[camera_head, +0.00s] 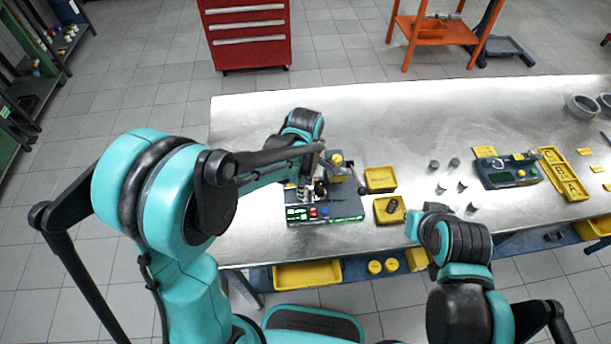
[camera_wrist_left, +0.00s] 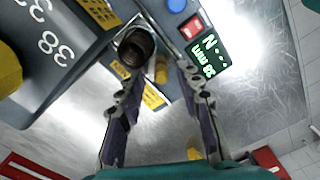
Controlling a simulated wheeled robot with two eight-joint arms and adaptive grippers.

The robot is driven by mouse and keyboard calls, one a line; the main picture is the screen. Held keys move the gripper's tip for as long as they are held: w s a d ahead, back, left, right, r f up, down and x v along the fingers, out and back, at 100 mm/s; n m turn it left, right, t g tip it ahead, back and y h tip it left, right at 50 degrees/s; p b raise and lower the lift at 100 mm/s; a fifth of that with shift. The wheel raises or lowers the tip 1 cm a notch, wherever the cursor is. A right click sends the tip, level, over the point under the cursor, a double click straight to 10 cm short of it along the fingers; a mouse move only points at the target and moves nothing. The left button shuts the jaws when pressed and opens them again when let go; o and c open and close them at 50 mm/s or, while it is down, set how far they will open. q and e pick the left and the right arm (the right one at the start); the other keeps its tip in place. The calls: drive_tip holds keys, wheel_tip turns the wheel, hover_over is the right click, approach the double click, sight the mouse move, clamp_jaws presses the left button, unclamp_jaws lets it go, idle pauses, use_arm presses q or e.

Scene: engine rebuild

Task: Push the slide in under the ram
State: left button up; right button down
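The press station (camera_head: 345,214), a dark block with a green display, a red button and a blue button, stands on the steel table. My left gripper (camera_head: 312,190) is over its left part, partly hidden by my arm. In the left wrist view the left gripper (camera_wrist_left: 163,80) is open, its two fingers apart with nothing clearly held. A dark hollow cylinder (camera_wrist_left: 137,45) shows just beyond the fingertips, beside a yellow peg (camera_wrist_left: 161,70). I cannot tell the slide or ram apart clearly. My right arm's end is right of the station; its fingers cannot be made out.
Yellow trays (camera_head: 380,179) stand right of the station, one holding a dark part (camera_head: 392,206). Several small grey cylinders (camera_head: 441,189) stand further right, before a second device (camera_head: 508,172). The table's back left is bare. A red cabinet (camera_head: 246,35) stands behind the table.

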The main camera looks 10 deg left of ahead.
use_arm(q)
wheel_tip(320, 180, up, 11)
idle(0.3)
drive_tip(key=f+h+b, duration=0.1)
drive_tip(key=f+b, duration=0.2)
drive_tip(key=f, duration=0.1)
drive_tip(key=f+h+b, duration=0.2)
drive_tip(key=f+b, duration=0.2)
drive_tip(key=f+h+b, duration=0.1)
drive_tip(key=f+b, duration=0.3)
drive_tip(key=shift+a+g+h, duration=0.3)
drive_tip(key=shift+a+g, duration=0.05)
drive_tip(key=shift+g, duration=0.05)
clamp_jaws()
